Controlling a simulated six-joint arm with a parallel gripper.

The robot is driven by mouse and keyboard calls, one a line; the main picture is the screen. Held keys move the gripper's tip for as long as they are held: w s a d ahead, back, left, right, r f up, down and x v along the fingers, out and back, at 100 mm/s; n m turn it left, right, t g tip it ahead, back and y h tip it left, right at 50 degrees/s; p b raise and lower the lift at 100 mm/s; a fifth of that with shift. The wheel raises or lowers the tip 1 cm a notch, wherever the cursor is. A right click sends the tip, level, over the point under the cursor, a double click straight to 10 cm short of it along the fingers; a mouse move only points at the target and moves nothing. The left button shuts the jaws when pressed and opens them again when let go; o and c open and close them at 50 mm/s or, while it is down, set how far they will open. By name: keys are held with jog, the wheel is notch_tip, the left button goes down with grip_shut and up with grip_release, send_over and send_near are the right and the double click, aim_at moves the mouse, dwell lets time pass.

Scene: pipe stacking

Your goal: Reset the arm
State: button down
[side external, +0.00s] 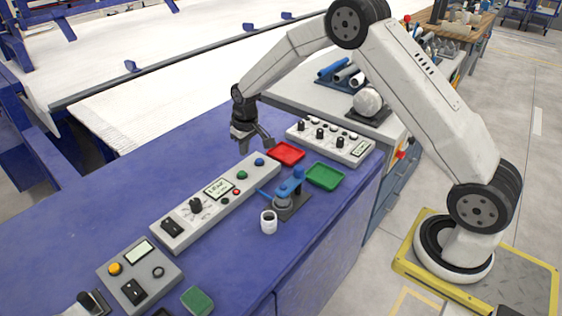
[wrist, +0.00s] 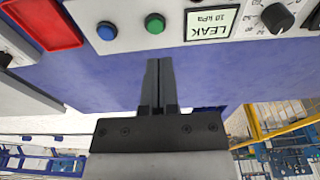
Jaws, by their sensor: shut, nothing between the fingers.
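My gripper (side external: 256,142) hangs above the blue table (side external: 120,195), behind the far end of the long grey control panel (side external: 215,200). In the wrist view my gripper (wrist: 158,64) has its two fingers together with nothing between them. The panel also shows in the wrist view (wrist: 170,33), with a blue button, a green button and a display reading LEAK 10 kPa just beyond the fingertips. The fingers appear apart from the panel.
A red tray (side external: 286,153) and a green tray (side external: 324,176) lie right of the gripper. A blue clamp fixture (side external: 290,190) and a white pipe piece (side external: 268,222) stand in front. Another knobbed panel (side external: 330,140) is behind the trays. The table's left part is clear.

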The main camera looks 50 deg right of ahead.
jog(key=s+a+r, duration=0.2)
jog(key=s+r, duration=0.1)
jog(key=s, duration=1)
jog(key=s+a+r+t, duration=0.1)
jog(key=s+a+r, duration=0.1)
jog(key=s, duration=1.1)
jog(key=shift+v, duration=0.9)
